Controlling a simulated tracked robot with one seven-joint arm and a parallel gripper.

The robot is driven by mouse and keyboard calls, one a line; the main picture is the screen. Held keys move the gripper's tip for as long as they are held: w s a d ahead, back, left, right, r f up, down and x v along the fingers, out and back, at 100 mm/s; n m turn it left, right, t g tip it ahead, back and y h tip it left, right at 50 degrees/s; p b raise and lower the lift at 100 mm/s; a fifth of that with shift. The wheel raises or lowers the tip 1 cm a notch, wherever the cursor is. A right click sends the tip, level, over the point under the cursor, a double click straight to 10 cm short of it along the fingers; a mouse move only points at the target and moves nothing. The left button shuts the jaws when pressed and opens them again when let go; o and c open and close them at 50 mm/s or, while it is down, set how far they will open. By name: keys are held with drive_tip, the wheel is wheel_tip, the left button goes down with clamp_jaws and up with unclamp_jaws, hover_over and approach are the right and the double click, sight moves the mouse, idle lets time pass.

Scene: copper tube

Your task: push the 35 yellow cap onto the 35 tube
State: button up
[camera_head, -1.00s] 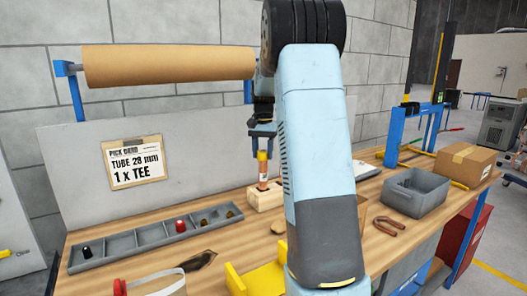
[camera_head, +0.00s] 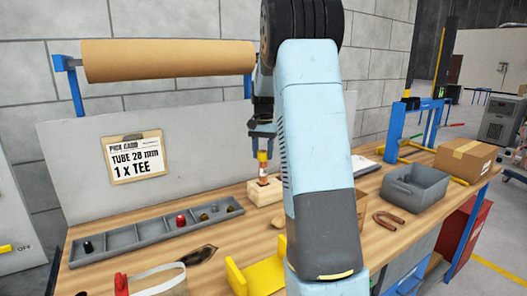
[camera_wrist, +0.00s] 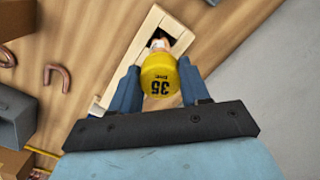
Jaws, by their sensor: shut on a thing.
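The yellow cap (camera_wrist: 159,73), marked 35, sits between the blue fingers of my gripper (camera_wrist: 158,92) in the wrist view, its marked top facing the camera. In the head view my gripper (camera_head: 263,138) points down, shut on the yellow cap (camera_head: 263,155). The copper-coloured tube (camera_head: 263,171) stands upright in a wooden block (camera_head: 262,194), directly below the cap. The cap's lower rim meets the tube's top in the picture. How far the cap covers the tube cannot be told. In the wrist view the cap and fingers hide most of the tube.
A grey divided tray (camera_head: 125,236) with small caps and fittings lies left of the block. A grey bin (camera_head: 415,190), a cardboard box (camera_head: 465,162) and a bent copper piece (camera_head: 388,220) are to the right. A yellow stand (camera_head: 258,278) is in front.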

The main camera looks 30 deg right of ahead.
sight(263, 151)
drive_tip(key=shift+f, duration=0.35)
drive_tip(key=o, duration=1.1)
drive_tip(key=shift+c, duration=0.2)
wheel_tip(263, 151, up, 7)
drive_tip(key=shift+w+d+r, duration=0.1)
drive_tip(key=shift+w+r, duration=0.05)
